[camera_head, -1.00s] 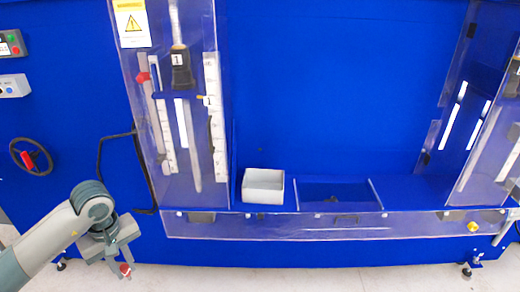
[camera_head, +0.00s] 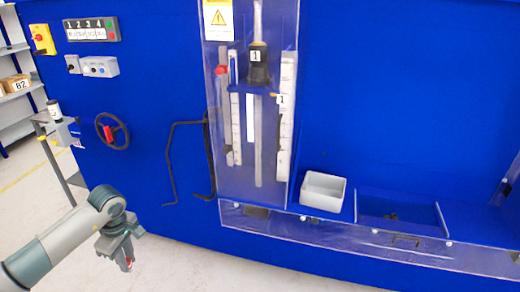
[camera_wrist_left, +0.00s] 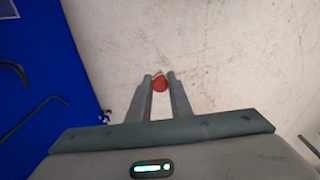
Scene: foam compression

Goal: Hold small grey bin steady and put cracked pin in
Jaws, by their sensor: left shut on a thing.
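The small grey bin (camera_head: 323,191) stands upright on the blue machine's ledge, right of the clear guard panel. My left gripper (camera_head: 129,264) hangs low in front of the machine, left of the bin and well apart from it. It is shut on a small red object, probably the cracked pin (camera_wrist_left: 160,84), which shows between the fingertips in the left wrist view. Only its red round end shows; any crack cannot be seen. The inside of the bin looks empty from here. My right gripper is not in view.
The clear guard panel (camera_head: 212,110) and the black bent handles (camera_head: 172,165) stick out from the blue machine. A handwheel (camera_head: 112,131) is at the left. A recessed tray (camera_head: 400,213) lies right of the bin. The floor (camera_head: 200,272) in front is clear.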

